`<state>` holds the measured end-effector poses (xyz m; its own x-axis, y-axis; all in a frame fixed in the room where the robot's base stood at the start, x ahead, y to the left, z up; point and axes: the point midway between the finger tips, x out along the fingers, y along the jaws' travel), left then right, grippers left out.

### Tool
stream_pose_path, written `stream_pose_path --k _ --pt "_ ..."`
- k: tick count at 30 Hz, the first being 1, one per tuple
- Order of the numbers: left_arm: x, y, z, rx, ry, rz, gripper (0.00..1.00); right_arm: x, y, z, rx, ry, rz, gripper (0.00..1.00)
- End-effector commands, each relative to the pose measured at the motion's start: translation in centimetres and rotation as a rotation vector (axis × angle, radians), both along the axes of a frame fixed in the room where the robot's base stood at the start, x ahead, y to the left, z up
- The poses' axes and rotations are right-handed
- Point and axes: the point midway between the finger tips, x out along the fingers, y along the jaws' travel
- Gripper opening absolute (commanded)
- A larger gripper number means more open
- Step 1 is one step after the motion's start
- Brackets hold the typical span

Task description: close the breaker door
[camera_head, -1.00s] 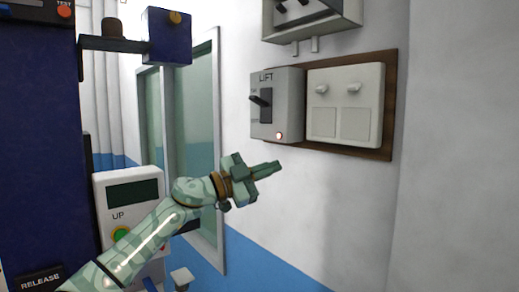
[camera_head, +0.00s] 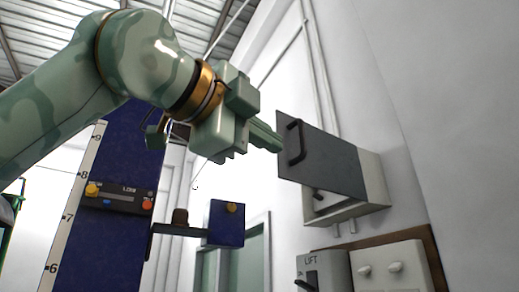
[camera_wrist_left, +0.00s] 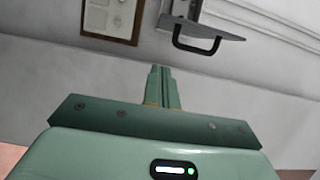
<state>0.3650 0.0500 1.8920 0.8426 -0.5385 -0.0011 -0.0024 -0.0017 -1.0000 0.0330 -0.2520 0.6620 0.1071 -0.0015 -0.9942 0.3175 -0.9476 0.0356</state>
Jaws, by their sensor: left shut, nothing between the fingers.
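The breaker door (camera_head: 320,158) is a dark grey panel with a black bar handle (camera_head: 295,142). It stands open, swung out from the grey breaker box (camera_head: 373,182) on the wall. My left gripper (camera_head: 278,141) is shut and empty, its fingertips close to the door's left edge near the handle in the head view; I cannot tell whether they touch. In the left wrist view the gripper (camera_wrist_left: 161,72) points toward the wall, and the door (camera_wrist_left: 222,28) with its handle (camera_wrist_left: 195,45) shows beyond the fingertips, to the right. My right gripper is not in view.
Below the box are the LIFT switch box (camera_head: 322,272) and a white double-switch panel (camera_head: 392,270) on a wooden board. A dark blue column (camera_head: 120,150) with a control panel and a blue box (camera_head: 227,223) on an arm stand to the left.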

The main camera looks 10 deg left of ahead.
Motion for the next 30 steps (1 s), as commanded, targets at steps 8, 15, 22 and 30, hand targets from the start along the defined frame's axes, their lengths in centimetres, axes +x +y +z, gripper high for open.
stream_pose_path --k 8,15,22,30 --pt "5.1 -3.3 0.5 0.002 0.002 -0.001 0.00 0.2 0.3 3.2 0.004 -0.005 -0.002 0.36" --pt "7.9 -1.8 0.4 -0.001 0.001 -0.001 0.00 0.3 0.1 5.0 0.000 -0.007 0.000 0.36" --pt "8.7 -1.0 0.1 -0.001 -0.001 -0.002 0.00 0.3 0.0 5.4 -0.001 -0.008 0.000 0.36" --pt "8.7 -1.0 0.1 -0.001 -0.001 -0.002 0.00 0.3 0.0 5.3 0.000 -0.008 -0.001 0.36"
